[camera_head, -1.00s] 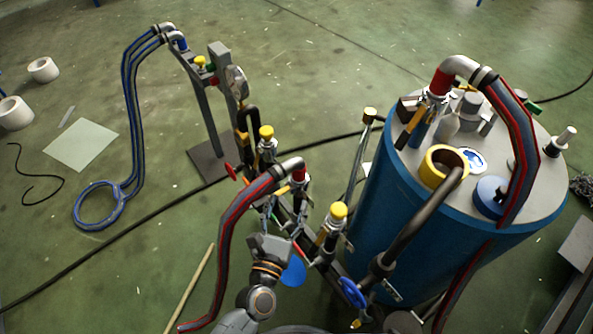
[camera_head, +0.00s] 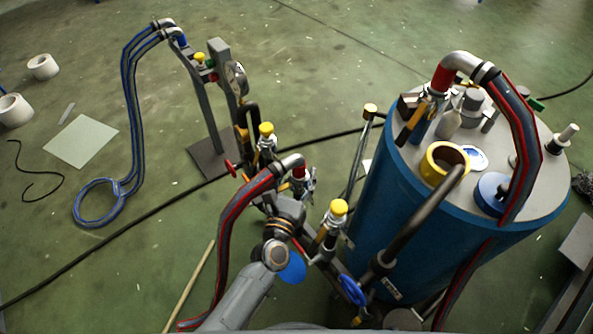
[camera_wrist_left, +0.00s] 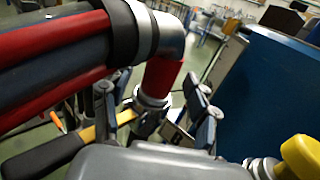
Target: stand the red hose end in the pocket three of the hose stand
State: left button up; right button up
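The red-striped hose (camera_head: 232,215) ends in a metal elbow (camera_head: 291,161) with a red collar (camera_head: 299,172), which sits on a coupling in the middle. In the left wrist view, the red collar (camera_wrist_left: 163,76) stands above a metal coupling (camera_wrist_left: 150,103). My left gripper (camera_head: 291,200) is just below and in front of this coupling. In the left wrist view its fingers (camera_wrist_left: 154,104) are spread on either side of the coupling, with visible gaps. The head view hides the fingertips. I cannot make out the hose stand's numbered pockets. My right gripper is not in view.
A blue tank (camera_head: 375,205) with fittings stands at the right. Yellow-capped valves (camera_head: 337,212) are close to my left arm. A grey post with a base plate (camera_head: 208,160) and a blue hose (camera_head: 133,110) stand at the left. The left floor is mostly open.

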pick_arm(q)
grip_shut()
